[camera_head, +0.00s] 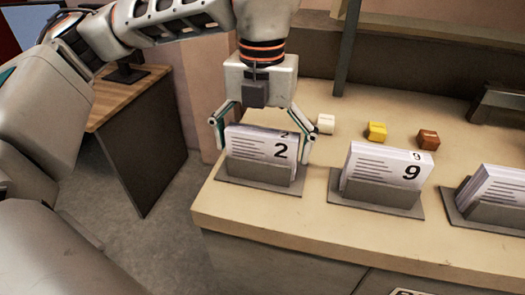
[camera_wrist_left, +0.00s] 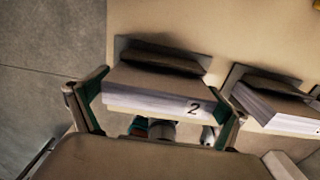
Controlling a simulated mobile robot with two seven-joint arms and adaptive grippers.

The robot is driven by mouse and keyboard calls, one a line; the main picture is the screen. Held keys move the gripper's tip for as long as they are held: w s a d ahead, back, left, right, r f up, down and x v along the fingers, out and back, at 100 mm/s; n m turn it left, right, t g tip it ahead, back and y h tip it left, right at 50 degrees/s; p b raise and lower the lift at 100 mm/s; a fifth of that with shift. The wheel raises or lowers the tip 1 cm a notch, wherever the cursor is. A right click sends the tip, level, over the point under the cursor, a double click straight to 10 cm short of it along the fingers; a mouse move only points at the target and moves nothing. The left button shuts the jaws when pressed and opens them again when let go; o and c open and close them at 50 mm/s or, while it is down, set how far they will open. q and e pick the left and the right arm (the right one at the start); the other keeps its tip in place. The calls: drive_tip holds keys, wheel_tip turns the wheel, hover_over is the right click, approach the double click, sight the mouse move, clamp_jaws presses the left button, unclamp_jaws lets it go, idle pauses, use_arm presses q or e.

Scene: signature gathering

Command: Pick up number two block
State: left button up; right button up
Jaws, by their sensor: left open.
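The number two block (camera_head: 258,147) is a white stack of sheets marked with a 2, standing in a grey holder (camera_head: 258,177) at the left end of the counter. My left gripper (camera_head: 262,143) is open above and around it, one finger at each side of the stack. In the left wrist view, the number two block (camera_wrist_left: 160,92) lies between the spread fingers of the left gripper (camera_wrist_left: 158,107). I cannot tell whether the fingers touch it. My right gripper is not in view.
A stack marked 9 (camera_head: 388,166) stands in its own holder to the right, also seen in the left wrist view (camera_wrist_left: 275,103). Another stack (camera_head: 497,188) is at the right edge. White (camera_head: 326,124), yellow (camera_head: 377,131) and brown (camera_head: 428,140) small blocks sit behind.

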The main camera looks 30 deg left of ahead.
use_arm(q)
drive_tip(key=c, duration=1.1)
drive_tip(key=shift+r, duration=0.1)
